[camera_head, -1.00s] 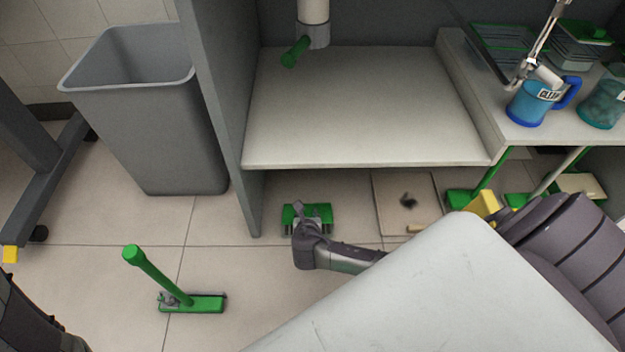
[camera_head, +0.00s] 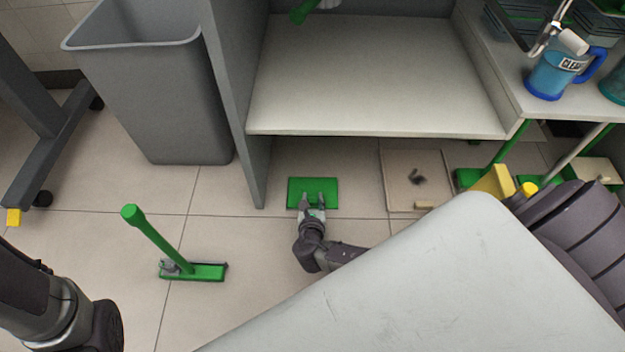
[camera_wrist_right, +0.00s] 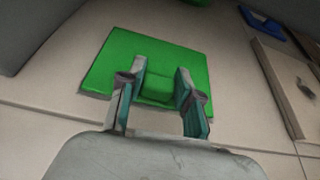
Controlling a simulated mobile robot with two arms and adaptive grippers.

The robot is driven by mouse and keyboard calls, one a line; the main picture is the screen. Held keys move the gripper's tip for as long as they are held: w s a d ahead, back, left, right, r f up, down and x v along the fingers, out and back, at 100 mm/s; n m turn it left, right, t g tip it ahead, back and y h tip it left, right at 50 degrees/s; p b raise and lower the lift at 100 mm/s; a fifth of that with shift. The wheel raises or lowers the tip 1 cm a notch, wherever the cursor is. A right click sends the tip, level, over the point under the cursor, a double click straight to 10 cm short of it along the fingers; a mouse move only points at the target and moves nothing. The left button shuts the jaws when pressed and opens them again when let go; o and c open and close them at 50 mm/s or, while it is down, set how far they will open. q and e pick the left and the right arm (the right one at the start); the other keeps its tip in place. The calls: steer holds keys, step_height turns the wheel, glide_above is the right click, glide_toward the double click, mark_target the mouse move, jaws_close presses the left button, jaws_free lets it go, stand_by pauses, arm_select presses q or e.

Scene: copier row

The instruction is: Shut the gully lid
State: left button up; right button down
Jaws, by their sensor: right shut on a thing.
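The gully lid, a green rectangular plate (camera_head: 314,188), appears to lie flat at floor level below the shelf's front edge. It fills the middle of the right wrist view (camera_wrist_right: 120,60). My right gripper (camera_head: 312,205) is at its near edge. In the right wrist view my right gripper (camera_wrist_right: 162,76) has its two fingers on either side of a small green raised tab (camera_wrist_right: 156,90) on the lid and is shut on it. Any opening under the lid is hidden. Part of my left arm shows at the lower left, but its fingers do not show.
A grey bin (camera_head: 160,100) stands left of the grey upright panel (camera_head: 232,90). A green-handled floor tool (camera_head: 195,271) stands at left front. A beige square panel (camera_head: 400,194) with a dark mark lies right of the lid. The white shelf (camera_head: 375,80) overhangs behind.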

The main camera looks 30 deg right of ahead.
steer(key=c, duration=0.8)
jaws_free()
steer(key=shift+s+a+f, duration=0.2)
steer(key=shift+s+f, duration=0.15)
steer(key=shift+o, duration=0.2)
steer(key=shift+w+d+r, duration=0.1)
steer(key=shift+r, duration=0.1)
steer(key=shift+r, duration=0.25)
step_height(320, 180, up, 9)
steer(key=shift+r, duration=0.15)
